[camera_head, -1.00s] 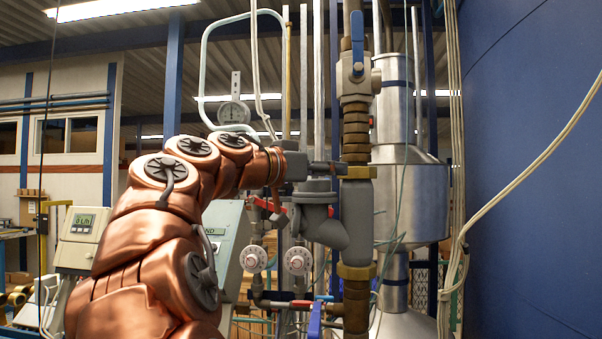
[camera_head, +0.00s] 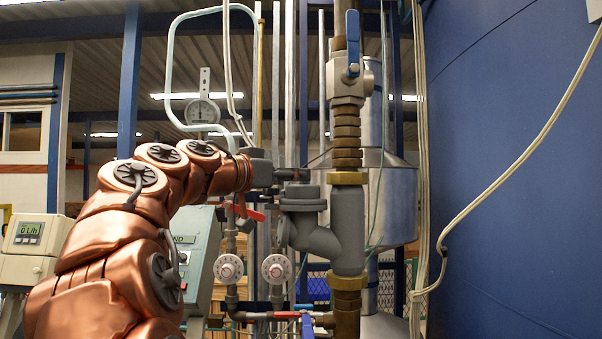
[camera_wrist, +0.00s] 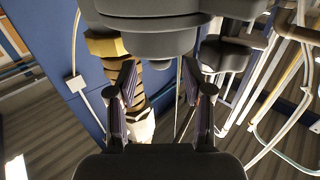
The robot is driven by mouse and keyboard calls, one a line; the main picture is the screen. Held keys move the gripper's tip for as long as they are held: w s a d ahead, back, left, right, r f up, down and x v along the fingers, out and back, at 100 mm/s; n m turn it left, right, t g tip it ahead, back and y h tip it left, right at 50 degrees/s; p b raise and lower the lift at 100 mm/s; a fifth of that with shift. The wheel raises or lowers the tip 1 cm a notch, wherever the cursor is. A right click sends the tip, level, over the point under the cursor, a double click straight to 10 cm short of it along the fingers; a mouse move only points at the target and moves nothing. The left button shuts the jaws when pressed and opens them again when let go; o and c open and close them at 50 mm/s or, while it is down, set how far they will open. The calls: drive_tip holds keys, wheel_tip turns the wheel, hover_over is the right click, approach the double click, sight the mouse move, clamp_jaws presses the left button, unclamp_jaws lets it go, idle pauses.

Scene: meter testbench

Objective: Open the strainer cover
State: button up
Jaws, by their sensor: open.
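The strainer is a grey angled body (camera_head: 347,225) set in the vertical pipe between two brass nuts. Its cover (camera_head: 303,198) is a round grey cap on the left branch. My gripper (camera_head: 303,175) is open and empty, just above the cover in the head view. The fingertips are small and partly unclear there. In the wrist view, both fingers of my gripper (camera_wrist: 160,80) are spread apart. A large round dark grey part, apparently the cover (camera_wrist: 155,42), fills the top middle, just beyond the fingertips. I see no clear contact with it.
A ball valve with a blue handle (camera_head: 353,42) stands on the pipe above. Two white round dials (camera_head: 229,268) and thin pipes are below my gripper. A metal tank (camera_head: 393,200) is behind the pipe. A blue wall (camera_head: 510,170) with a cable is at right.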

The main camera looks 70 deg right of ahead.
drive_tip(key=p+x, duration=0.1)
drive_tip(key=x, duration=0.3)
clamp_jaws()
idle(0.4)
